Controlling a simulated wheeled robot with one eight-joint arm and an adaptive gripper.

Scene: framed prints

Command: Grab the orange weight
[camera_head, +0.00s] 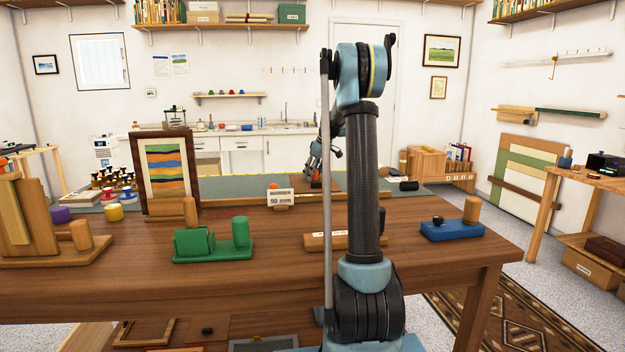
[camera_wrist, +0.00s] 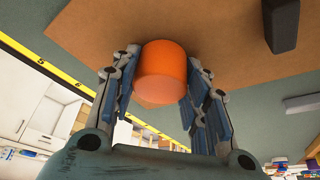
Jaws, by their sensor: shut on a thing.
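The orange weight (camera_wrist: 161,75), a short cylinder, sits between the two blue-padded fingers of my gripper (camera_wrist: 160,58) in the wrist view. My gripper is shut on its sides. Behind the weight is a brown board (camera_wrist: 100,22); I cannot tell whether the weight still touches it. In the head view my gripper (camera_head: 314,174) is small and far back, pointing down over the brown board beyond the wooden table. The weight is mostly hidden there by the fingers and my arm.
A "90 mm" sign (camera_head: 279,197) stands on the table left of my arm. A green block piece (camera_head: 213,243), a blue stand (camera_head: 451,230) and a striped framed print (camera_head: 166,173) are also on it. A dark block (camera_wrist: 281,25) lies near the weight in the wrist view.

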